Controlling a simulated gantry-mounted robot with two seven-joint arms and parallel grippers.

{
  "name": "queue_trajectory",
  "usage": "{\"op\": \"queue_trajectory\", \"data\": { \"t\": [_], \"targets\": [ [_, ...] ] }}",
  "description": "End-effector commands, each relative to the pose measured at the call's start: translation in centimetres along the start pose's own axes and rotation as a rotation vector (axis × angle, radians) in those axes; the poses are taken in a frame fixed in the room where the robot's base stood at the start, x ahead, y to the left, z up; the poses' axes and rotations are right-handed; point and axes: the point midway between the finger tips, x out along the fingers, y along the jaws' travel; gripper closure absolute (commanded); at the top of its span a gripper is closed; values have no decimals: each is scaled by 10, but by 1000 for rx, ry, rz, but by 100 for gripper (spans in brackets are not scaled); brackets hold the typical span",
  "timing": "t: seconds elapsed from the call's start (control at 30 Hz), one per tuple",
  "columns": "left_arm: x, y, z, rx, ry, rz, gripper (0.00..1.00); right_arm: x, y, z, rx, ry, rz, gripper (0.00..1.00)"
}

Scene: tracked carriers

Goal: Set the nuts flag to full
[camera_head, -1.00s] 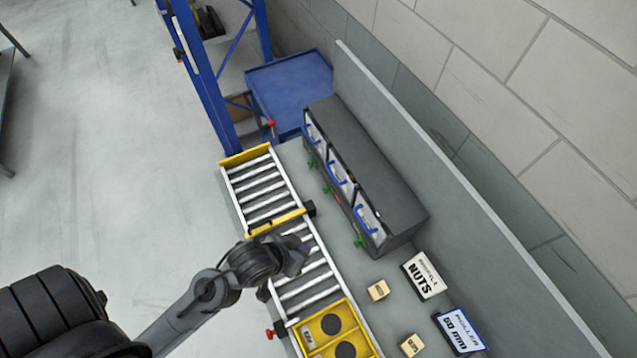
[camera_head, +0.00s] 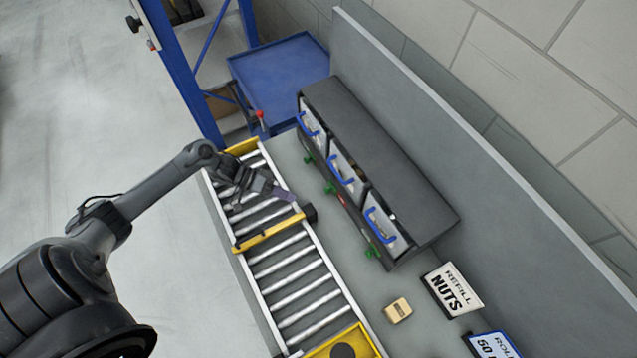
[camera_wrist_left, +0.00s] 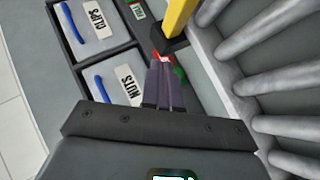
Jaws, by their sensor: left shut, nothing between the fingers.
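In the wrist view the drawer labelled NUTS (camera_wrist_left: 112,84) has a white front and a blue handle. A red patch (camera_wrist_left: 163,57) shows by my fingertips, and a green piece (camera_wrist_left: 180,76) is partly hidden beside them. Which flag belongs to the nuts drawer is hard to tell. In the head view, green flags (camera_head: 329,188) stand along the front of the dark drawer cabinet (camera_head: 375,160). My left gripper (camera_head: 290,196) is shut and empty above the roller conveyor, apart from the cabinet; its fingers also show in the wrist view (camera_wrist_left: 165,88). My right gripper is out of view.
A yellow bar (camera_head: 268,232) with a dark end block (camera_head: 309,213) crosses the conveyor (camera_head: 290,270) near my gripper. A CLIPS drawer (camera_wrist_left: 88,20) adjoins the nuts drawer.

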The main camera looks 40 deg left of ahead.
Motion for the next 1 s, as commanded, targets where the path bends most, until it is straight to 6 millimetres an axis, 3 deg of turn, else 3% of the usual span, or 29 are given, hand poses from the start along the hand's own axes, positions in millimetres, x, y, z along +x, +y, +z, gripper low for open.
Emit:
{"op": "queue_trajectory", "data": {
  "t": [0.03,0.1,0.3,0.5,1.0],
  "targets": [
    [-10,-22,-16,19,10,-35,100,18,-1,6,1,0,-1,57],
    [-25,-32,-40,49,32,-69,100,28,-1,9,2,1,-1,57],
    [-43,-33,-82,126,70,-104,100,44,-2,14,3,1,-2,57],
    [-44,-29,-93,146,84,-102,100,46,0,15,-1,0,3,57],
    [-36,-30,-93,145,84,-100,100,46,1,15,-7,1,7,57]
  ]
}}
